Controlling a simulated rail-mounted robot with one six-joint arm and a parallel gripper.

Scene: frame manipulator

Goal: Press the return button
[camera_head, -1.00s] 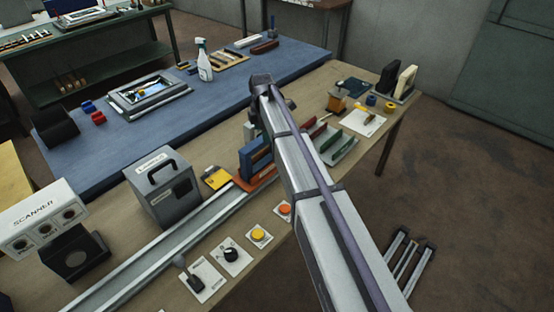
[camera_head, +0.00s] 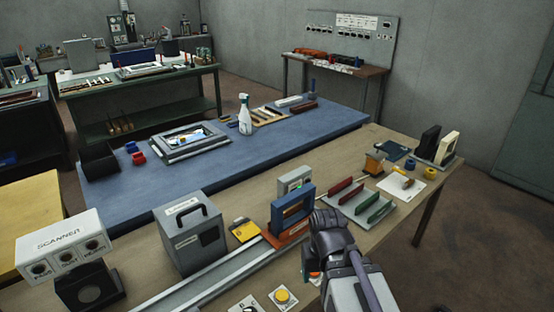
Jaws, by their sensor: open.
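My gripper (camera_head: 326,222) is over the wooden bench, just right of the blue upright frame on its orange base (camera_head: 292,212). I see it mostly from behind, and its fingertips are largely hidden by my wrist. It holds nothing that I can see. A yellow round button (camera_head: 282,296) on a white plate is at the bench's front edge, at the bottom of the picture. An orange button (camera_head: 315,275) is just right of it, partly covered by my arm. A grey box (camera_head: 296,181) with a small control on its face stands behind the blue frame. No label reading "return" is legible.
A metal rail (camera_head: 215,284) runs along the bench to the blue frame. A grey case (camera_head: 190,235) and the scanner (camera_head: 65,250) stand left. A rack with red and green plates (camera_head: 366,205) is right of my gripper. A blue mat table (camera_head: 230,150) lies behind.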

